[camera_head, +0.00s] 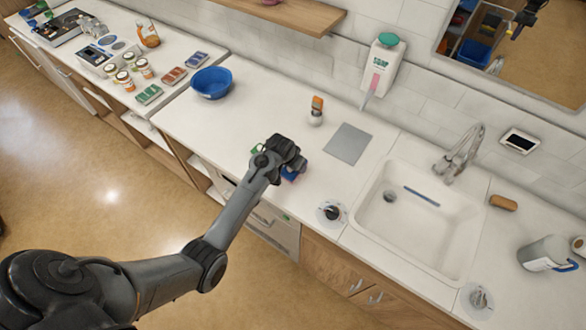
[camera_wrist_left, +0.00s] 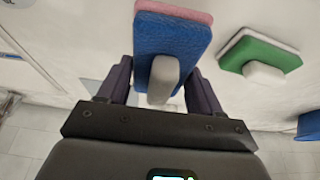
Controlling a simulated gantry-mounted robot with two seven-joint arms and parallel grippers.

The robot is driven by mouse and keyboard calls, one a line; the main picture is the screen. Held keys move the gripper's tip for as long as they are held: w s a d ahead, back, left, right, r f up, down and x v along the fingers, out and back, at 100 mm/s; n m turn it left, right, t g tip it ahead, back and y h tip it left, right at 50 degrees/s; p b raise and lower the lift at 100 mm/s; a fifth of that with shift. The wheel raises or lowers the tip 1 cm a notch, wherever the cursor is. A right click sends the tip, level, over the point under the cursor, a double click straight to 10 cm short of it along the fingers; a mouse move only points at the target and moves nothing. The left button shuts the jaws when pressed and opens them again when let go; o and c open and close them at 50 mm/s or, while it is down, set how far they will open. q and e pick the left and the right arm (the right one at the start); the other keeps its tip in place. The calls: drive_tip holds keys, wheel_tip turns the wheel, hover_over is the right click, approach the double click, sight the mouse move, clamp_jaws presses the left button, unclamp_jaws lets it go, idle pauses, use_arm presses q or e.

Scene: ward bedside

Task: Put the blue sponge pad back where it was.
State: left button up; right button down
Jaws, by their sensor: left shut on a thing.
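My left gripper (camera_head: 284,164) is over the counter, left of the grey square mat (camera_head: 348,143). It is shut on the blue sponge pad (camera_head: 290,174), mostly hidden under the hand in the head view. In the left wrist view, the blue pad (camera_wrist_left: 172,45) has a pink layer along one edge. Its pale grey grip knob sits between the fingers of my left gripper (camera_wrist_left: 162,82). I cannot tell whether the pad touches the counter. A green and white pad (camera_wrist_left: 262,53) with a white knob lies close by, apart from it. My right gripper is not in view.
A blue bowl (camera_head: 211,82) stands to the left. A small orange-topped bottle (camera_head: 316,110) is behind the hand. A round metal-rimmed item (camera_head: 331,212) sits near the counter's front edge, and the sink (camera_head: 421,219) is to the right. The counter between bowl and hand is clear.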

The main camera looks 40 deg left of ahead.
use_arm(q)
drive_tip(key=shift+s+a+f, duration=0.15)
drive_tip(key=shift+a+f, duration=0.1)
wheel_tip(320, 180, down, 4)
drive_tip(key=shift+r, duration=0.2)
drive_tip(key=shift+f, duration=0.2)
drive_tip(key=o, duration=0.9)
drive_tip(key=shift+o, duration=0.2)
